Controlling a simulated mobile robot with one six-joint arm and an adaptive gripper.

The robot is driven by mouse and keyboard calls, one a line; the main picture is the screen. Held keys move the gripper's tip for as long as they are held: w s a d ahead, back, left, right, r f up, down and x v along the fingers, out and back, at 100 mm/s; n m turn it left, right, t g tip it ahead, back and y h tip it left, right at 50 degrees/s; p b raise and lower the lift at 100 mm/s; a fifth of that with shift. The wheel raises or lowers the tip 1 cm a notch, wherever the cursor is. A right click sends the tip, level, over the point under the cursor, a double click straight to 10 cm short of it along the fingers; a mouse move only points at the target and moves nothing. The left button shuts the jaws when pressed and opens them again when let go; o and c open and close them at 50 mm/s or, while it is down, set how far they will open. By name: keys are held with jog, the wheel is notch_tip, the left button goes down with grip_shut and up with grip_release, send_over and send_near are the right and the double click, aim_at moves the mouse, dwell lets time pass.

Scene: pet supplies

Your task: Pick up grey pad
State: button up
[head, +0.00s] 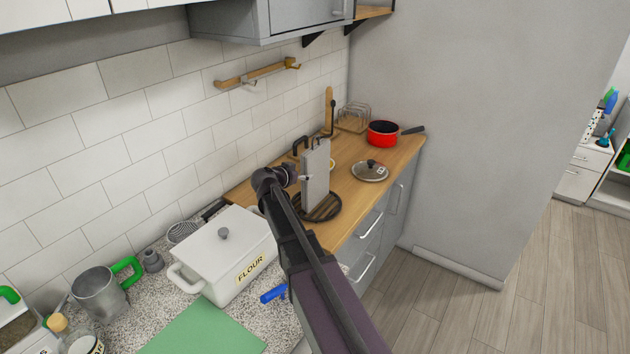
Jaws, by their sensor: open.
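A flat grey slab (316,180), which looks like the grey pad, stands upright in the head view, near the front part of the wooden counter. Its lower end shows in front of a dark round slatted trivet (322,208); I cannot tell whether it touches it. My arm reaches up from the bottom, and its wrist is just left of the slab.
A glass lid (369,171) and red pan (382,134) are behind, right. A tiled wall bounds the left.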

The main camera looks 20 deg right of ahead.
aim_at(310, 170)
jog(key=shift+w+d+f, duration=0.1)
jog(key=shift+d, duration=0.1)
jog(key=shift+b+x, duration=0.9)
jog(key=shift+x, duration=1.7)
jog(key=shift+w, duration=0.1)
grip_shut()
